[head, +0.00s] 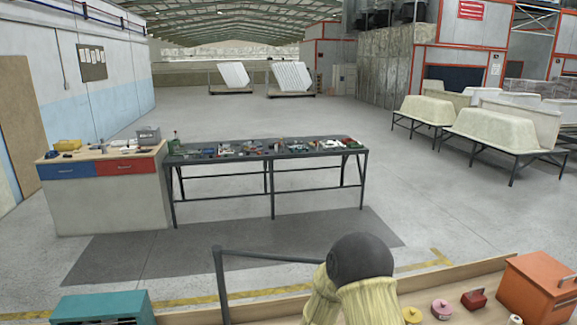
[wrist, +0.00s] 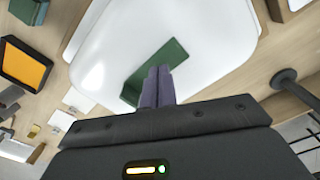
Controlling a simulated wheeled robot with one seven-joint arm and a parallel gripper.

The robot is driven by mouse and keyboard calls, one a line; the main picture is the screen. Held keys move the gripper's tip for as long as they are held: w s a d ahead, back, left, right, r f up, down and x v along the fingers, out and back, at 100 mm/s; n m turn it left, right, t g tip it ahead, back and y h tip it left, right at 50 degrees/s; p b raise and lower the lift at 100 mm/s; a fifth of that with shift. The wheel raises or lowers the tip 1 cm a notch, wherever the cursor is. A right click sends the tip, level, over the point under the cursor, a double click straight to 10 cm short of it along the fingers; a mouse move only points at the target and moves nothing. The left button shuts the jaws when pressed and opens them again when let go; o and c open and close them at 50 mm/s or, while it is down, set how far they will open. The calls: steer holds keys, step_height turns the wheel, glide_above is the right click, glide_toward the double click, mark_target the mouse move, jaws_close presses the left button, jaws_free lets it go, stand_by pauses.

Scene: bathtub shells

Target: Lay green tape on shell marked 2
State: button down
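In the wrist view my gripper (wrist: 159,72) points at a smooth white shell-like body (wrist: 215,35) on a wooden surface. Its two dark purple-grey fingers are together, with only a thin line between them. A flat, bent green piece (wrist: 172,53) shows around the fingertips against the white surface. I cannot tell whether the fingers grip it or it lies on the white body. No number 2 can be read in either view. In the head view the gripper is out of sight.
A black-framed orange panel (wrist: 25,65) and a dark round-footed post (wrist: 290,80) flank the white body. Large pale shells (head: 495,128) stand far right.

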steer(key=shift+s+f+b, duration=0.1)
steer(key=shift+f+b, duration=0.6)
stand_by(2.2)
steer(key=shift+r, duration=0.1)
steer(key=shift+r+p, duration=2.45)
steer(key=shift+r, duration=1)
steer(key=s+d+r+n+t+b, duration=0.2)
steer(key=s+d+r+n+b, duration=0.1)
steer(key=s+d+r+b, duration=0.5)
steer(key=s+d+r, duration=0.2)
steer(key=s+r, duration=0.2)
steer(key=shift+d+r+n+t, duration=0.15)
steer(key=shift+d+n+t, duration=0.15)
steer(key=shift+d+n, duration=0.1)
